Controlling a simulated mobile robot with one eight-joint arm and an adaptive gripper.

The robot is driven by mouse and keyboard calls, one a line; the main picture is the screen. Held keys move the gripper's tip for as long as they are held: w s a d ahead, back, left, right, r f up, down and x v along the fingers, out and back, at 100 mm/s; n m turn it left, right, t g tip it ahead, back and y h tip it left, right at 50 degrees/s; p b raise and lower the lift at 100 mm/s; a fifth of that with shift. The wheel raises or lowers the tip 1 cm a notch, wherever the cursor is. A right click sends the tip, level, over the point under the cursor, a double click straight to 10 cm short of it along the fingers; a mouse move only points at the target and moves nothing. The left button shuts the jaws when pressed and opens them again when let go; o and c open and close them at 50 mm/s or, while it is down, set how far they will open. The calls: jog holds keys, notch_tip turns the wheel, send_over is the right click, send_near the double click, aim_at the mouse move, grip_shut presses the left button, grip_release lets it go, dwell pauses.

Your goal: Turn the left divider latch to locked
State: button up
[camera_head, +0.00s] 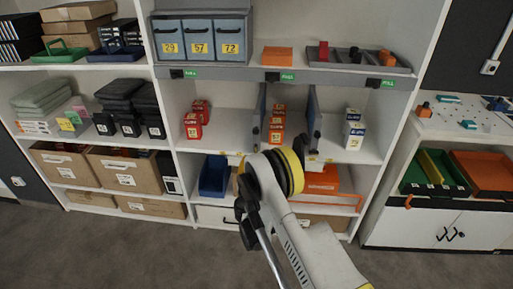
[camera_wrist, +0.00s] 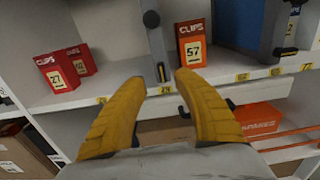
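The left divider (camera_wrist: 157,42) is a thin grey upright panel on the middle shelf, and it also shows in the head view (camera_head: 260,112). Its front edge carries a round black knob (camera_wrist: 151,18) high up and a small black upright piece (camera_wrist: 160,72) near the shelf lip. I cannot tell which one is the latch, or whether it is locked. My gripper (camera_wrist: 160,80) has two yellow fingers spread apart, with nothing between them. The divider's foot shows just beyond the gap between the tips; I see no clear contact. In the head view my wrist mostly hides the fingers.
Red CLIPS boxes (camera_wrist: 60,72) stand left of the divider, an orange one (camera_wrist: 191,43) right of it. The right divider (camera_wrist: 271,30) has a black piece (camera_wrist: 284,52) lying nearly level. The shelf lip (camera_wrist: 230,79) crosses beyond my fingers. A blue bin (camera_head: 214,176) sits below.

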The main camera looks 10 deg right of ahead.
aim_at(256, 146)
jog(key=b+x, duration=0.2)
jog(key=x, duration=0.7)
jog(key=shift+f, duration=0.1)
jog(key=shift+w+d, duration=0.2)
jog(key=shift+w, duration=0.3)
grip_shut()
